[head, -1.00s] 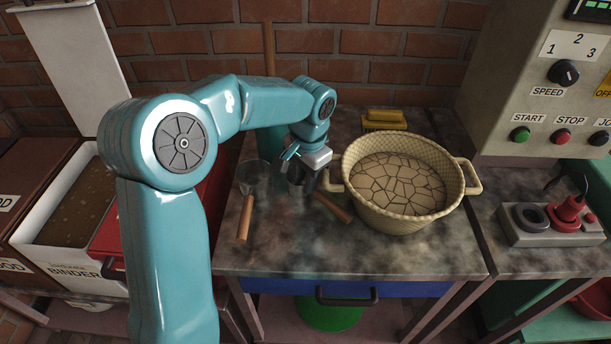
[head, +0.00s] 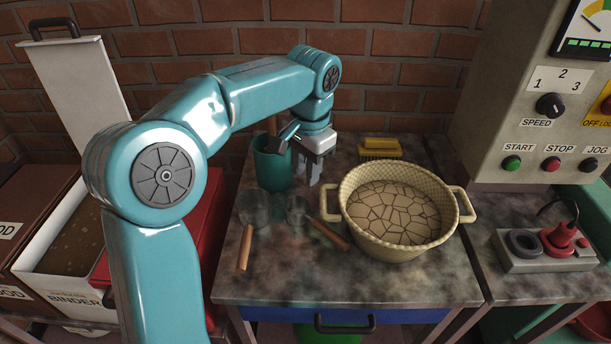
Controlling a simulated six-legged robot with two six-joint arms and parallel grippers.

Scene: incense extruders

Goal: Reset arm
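My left arm reaches in from the left, and its gripper (head: 309,178) hangs fingers down above the back of the worktop. Its two fingers look apart, with nothing seen between them. Below it lie two metal scoops with wooden handles, a left scoop (head: 255,209) and a right scoop (head: 300,208). The gripper is clear of both. A teal cup (head: 270,172) stands just left of the gripper, partly behind my wrist. My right gripper is not in view.
A woven basket (head: 391,242) of cracked tan material stands right of the scoops. A yellow brush (head: 380,148) lies behind it. A control panel (head: 540,100) and socket block (head: 513,262) are at right, a binder bin (head: 56,287) at left. The front worktop (head: 330,285) is clear.

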